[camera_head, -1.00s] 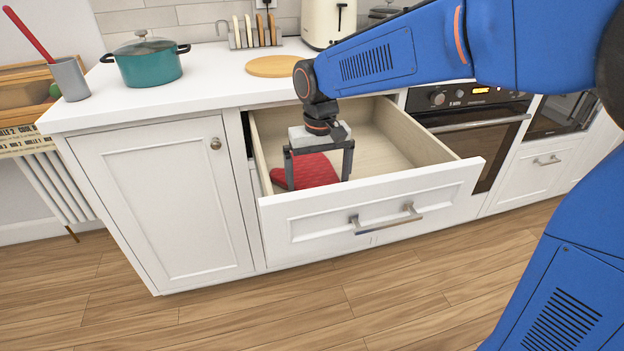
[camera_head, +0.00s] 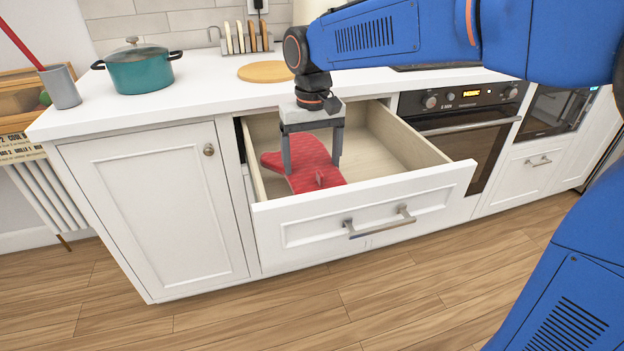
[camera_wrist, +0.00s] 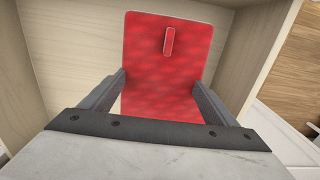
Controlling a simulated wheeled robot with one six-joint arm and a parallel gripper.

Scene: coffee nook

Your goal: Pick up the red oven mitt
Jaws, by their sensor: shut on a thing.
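The red oven mitt (camera_head: 306,162) is between the two fingers of my gripper (camera_head: 312,168), which is shut on it. The mitt is in the open drawer's space; the head view suggests it is lifted, but its exact height is hard to judge. In the wrist view the mitt (camera_wrist: 165,80) spans the gap between the fingers (camera_wrist: 158,95), with a small hanging loop near its far end. The drawer (camera_head: 385,208) is pulled out, and its front panel stands before the mitt.
The drawer walls surround the gripper closely, and the drawer's right part is bare. On the counter (camera_head: 215,95) above are a teal pot (camera_head: 140,72), a round wooden board (camera_head: 266,72) and a rack (camera_head: 247,42). An oven (camera_head: 468,125) is at the right.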

